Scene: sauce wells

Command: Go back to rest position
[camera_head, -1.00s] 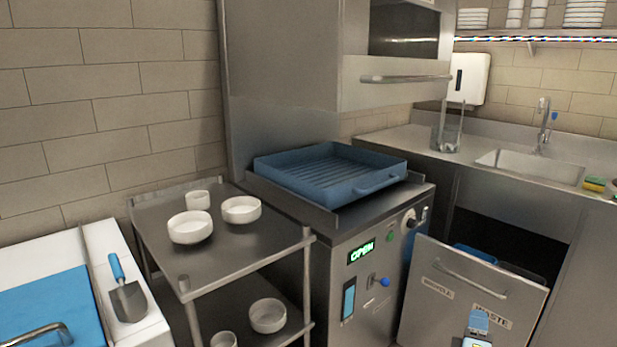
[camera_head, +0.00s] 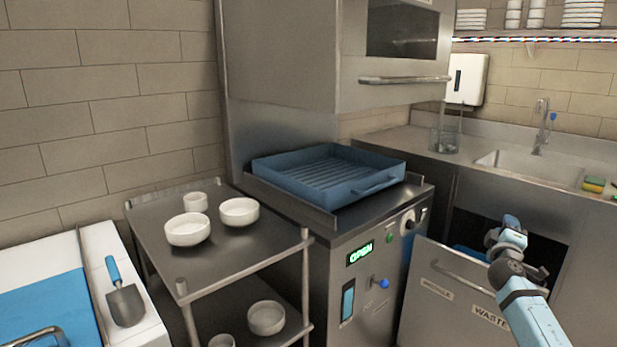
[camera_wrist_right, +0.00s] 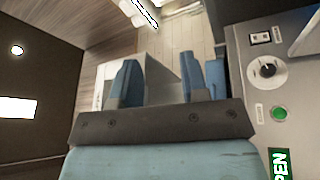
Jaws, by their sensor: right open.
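My right gripper (camera_head: 512,222) shows in the head view at the right, at the end of my light-blue arm. It is in front of the dark opening above the tilted waste front and below the sink counter. In the right wrist view its two blue fingers stand apart, with nothing seen between them (camera_wrist_right: 163,80). My left gripper is not in view.
The tilted waste front (camera_head: 455,305) is beside my right arm. The machine with the blue tray (camera_head: 375,186) stands left of it, its green OPEN display lit. A steel cart (camera_head: 250,252) holds white bowls. A scoop (camera_head: 126,303) lies on the white counter.

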